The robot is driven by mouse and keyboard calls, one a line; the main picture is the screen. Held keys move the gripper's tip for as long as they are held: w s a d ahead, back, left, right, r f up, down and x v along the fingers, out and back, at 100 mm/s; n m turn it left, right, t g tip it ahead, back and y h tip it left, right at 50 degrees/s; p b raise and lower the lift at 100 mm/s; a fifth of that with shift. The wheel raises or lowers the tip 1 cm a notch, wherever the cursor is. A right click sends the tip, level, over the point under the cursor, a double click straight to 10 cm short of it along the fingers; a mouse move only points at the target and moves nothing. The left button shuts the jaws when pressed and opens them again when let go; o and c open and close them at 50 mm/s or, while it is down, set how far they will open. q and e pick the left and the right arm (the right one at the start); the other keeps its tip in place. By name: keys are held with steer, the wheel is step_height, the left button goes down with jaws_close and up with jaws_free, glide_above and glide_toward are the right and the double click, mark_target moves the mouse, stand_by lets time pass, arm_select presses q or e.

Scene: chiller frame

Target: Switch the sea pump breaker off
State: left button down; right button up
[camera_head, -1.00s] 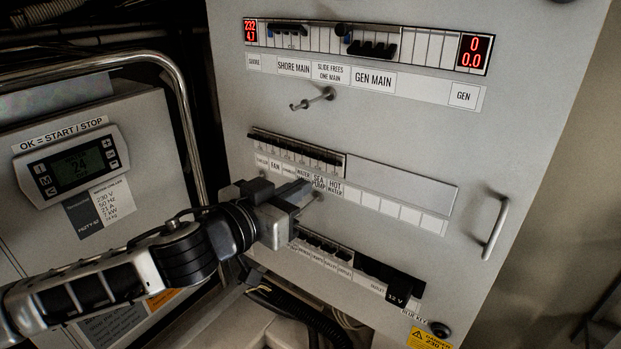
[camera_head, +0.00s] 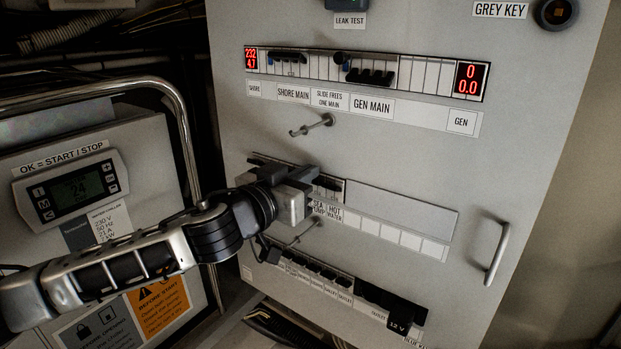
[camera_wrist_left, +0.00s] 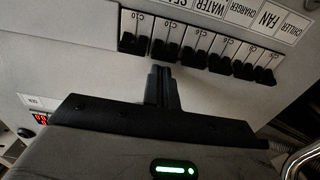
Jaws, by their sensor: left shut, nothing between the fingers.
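The sea pump breaker is in the middle breaker row. Its label (camera_head: 317,207) shows in the head view just under my left gripper, which hides the breaker there. In the left wrist view, upside down, the sea pump breaker (camera_wrist_left: 164,40) appears second from the left among several black-levered breakers. My left gripper (camera_head: 312,174) is shut and empty, in front of that row. In the left wrist view its fingertips (camera_wrist_left: 160,70) point at the sea pump breaker, very close to its lever; I cannot tell whether they touch.
The hot water breaker (camera_wrist_left: 134,30) and the water breaker (camera_wrist_left: 194,46) flank it closely. A peg (camera_head: 313,126) sticks out above the row and another rod (camera_head: 305,235) below. A door handle (camera_head: 496,246) is at right. A metal rail (camera_head: 180,115) stands at left.

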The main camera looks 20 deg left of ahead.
arm_select(q)
steer(key=shift+f, duration=0.25)
stand_by(0.3)
steer(key=shift+w+f+b, duration=0.1)
steer(key=shift+f+b, duration=0.8)
steer(key=shift+f, duration=0.05)
steer(key=shift+r+v, duration=0.2)
steer(key=shift+v, duration=0.8)
steer(key=shift+r+v, duration=0.1)
steer(key=shift+v, duration=0.9)
steer(key=shift+r+v, duration=0.15)
steer(key=shift+v, duration=0.85)
steer(key=s+d+f+g, duration=0.15)
steer(key=s+f, duration=0.25)
steer(key=f, duration=0.4)
steer(key=s+d+f+n+g+p, duration=0.15)
steer(key=s+f, duration=0.25)
steer(key=f, duration=0.4)
steer(key=s+d+f+g, duration=0.1)
steer(key=s+d+f, duration=0.1)
steer(key=s+f, duration=0.35)
steer(key=s+a+f+g+y, duration=0.1)
steer(key=s+f+g+y, duration=0.1)
steer(key=s+f, duration=0.5)
step_height(320, 180, down, 2)
steer(key=shift+a+f+y, duration=0.2)
steer(key=shift+a+y, duration=0.1)
